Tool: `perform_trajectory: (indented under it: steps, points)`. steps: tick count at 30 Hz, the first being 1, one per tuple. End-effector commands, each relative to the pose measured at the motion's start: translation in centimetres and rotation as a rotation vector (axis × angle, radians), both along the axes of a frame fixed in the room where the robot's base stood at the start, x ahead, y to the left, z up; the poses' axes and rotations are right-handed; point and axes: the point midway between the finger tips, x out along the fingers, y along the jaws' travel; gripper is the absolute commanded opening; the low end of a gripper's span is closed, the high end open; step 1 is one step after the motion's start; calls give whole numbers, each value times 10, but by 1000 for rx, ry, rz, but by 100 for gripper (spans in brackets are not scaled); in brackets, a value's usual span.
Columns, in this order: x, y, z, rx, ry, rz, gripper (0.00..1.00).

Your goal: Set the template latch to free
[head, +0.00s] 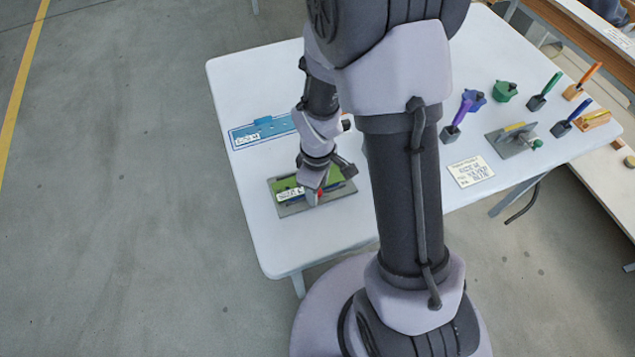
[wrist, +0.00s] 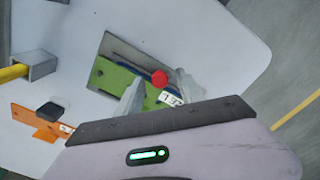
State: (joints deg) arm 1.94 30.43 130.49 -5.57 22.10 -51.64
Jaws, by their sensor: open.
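A grey base plate (head: 288,210) with a green template (head: 336,176) lies on the white table, under my arm. A red knob (head: 320,194) on a dark blue bar shows there, and the knob is clear in the wrist view (wrist: 160,78). I take this knob and bar for the template latch. A white label (wrist: 170,98) lies beside it, its text too small to read. My gripper (wrist: 161,83) is open, pointing down, with one finger on each side of the red knob. I cannot tell whether the fingers touch it. My gripper (head: 316,188) partly hides the template in the head view.
A blue plate (head: 242,131) with a label lies behind on the table. To the right are a printed card (head: 471,172), a grey fixture with a yellow bar (head: 508,143), and several coloured-handled tools. An orange piece (wrist: 35,124) shows at the wrist view's left.

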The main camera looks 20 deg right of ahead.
Motion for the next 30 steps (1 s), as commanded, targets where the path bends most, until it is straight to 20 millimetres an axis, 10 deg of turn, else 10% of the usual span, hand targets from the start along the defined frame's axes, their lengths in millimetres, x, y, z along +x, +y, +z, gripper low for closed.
perform_trajectory:
  steps: [18,30]
  points:
    - [1,0,160,-1,-4,1,45]
    - [0,0,173,0,0,0,45]
